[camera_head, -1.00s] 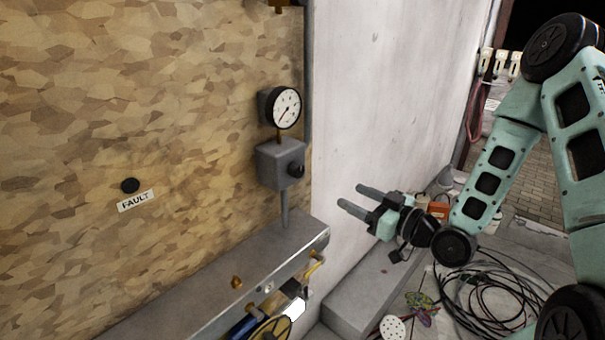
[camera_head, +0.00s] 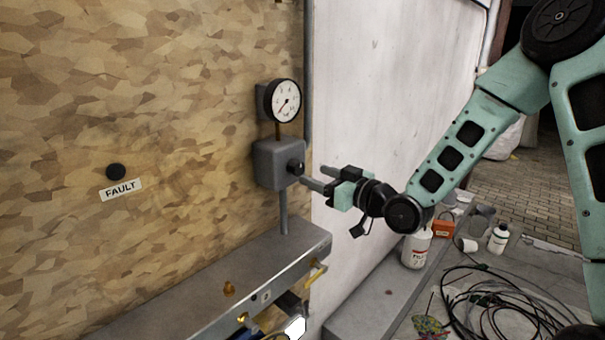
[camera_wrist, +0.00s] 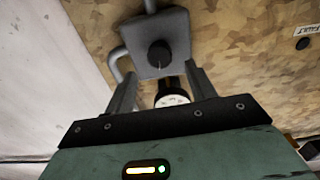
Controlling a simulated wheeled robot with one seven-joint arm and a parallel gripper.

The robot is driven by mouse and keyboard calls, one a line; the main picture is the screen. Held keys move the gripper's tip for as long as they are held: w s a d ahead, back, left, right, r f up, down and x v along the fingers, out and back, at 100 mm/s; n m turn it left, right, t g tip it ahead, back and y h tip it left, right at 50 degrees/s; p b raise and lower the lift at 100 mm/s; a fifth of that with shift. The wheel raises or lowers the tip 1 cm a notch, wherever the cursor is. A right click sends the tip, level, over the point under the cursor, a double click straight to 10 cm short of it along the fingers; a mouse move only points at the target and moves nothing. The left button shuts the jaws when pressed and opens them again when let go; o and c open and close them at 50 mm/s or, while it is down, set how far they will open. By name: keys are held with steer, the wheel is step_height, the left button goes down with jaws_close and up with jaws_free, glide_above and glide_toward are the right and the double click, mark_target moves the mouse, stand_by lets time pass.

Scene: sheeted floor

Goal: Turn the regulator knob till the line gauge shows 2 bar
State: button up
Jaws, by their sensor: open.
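The regulator knob (camera_head: 296,167) is a small black knob on the front of a grey box (camera_head: 272,163). In the wrist view the knob (camera_wrist: 160,53) shows a light mark and lies beyond the fingertips. The round white line gauge (camera_head: 285,101) sits above the box; its needle points to the lower left, and the numbers are too small to read. The gauge also shows between the fingers in the wrist view (camera_wrist: 172,99). My gripper (camera_head: 313,176) is open and empty, its fingertips close to the knob at its right; contact cannot be told.
A metal ledge (camera_head: 215,285) runs below the box. A black button (camera_head: 116,172) with a FAULT label (camera_head: 121,190) is on the board at left.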

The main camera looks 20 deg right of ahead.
mark_target(300, 170)
steer(key=x, duration=0.5)
steer(key=shift+w+a, duration=0.2)
steer(key=shift+w, duration=0.15)
steer(key=c, duration=1)
